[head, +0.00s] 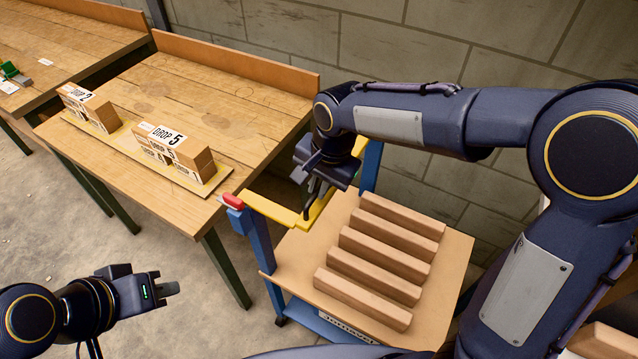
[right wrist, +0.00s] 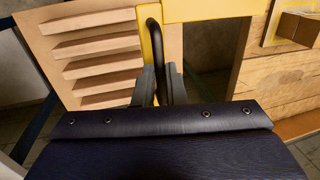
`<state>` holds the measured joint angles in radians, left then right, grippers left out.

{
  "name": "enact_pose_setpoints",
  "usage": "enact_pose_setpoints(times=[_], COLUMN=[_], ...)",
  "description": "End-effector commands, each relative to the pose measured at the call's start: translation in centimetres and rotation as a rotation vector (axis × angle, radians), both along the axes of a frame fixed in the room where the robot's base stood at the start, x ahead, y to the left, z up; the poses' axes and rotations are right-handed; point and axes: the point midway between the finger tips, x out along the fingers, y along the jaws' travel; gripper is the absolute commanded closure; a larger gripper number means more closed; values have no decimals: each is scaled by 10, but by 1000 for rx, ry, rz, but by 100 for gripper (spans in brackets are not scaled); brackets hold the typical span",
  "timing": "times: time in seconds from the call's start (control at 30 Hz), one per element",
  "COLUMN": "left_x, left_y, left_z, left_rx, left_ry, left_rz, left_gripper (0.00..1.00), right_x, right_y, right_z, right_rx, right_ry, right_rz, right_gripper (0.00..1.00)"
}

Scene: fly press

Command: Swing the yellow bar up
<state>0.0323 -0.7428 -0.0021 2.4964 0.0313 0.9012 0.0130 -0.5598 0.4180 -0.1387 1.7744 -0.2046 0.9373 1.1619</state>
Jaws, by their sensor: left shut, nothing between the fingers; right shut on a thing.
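The bar's far end is partly hidden by my right wrist. My left gripper (head: 168,289) is shut and empty, away at the lower left.
The cart's wooden deck (head: 447,275) carries several wooden beams (head: 385,240). A wooden table (head: 215,95) with several boxes labelled "DROP" (head: 170,145) stands left of the cart. A block wall (head: 300,35) closes the back. The floor between my left gripper and the table is clear.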

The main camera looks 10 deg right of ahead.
Motion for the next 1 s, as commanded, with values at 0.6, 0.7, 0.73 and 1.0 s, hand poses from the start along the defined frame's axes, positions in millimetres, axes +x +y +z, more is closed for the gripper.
enact_pose_setpoints(times=[0.6,0.7,0.73,1.0], left_x=[0,0,0,0], left_y=[0,0,0,0], left_z=[79,99,104,113], left_rx=[0,0,0,0], left_ry=[0,0,0,0], left_rz=[0,0,0,0], left_gripper=[100,100,100,100], right_x=[17,26,30,58], right_y=[-12,-19,-21,-41], right_z=[77,102,108,154], right_rx=[105,150,162,266], right_ry=[143,201,218,358], right_rz=[-6,-7,-6,-2], right_gripper=[100,100,100,100])
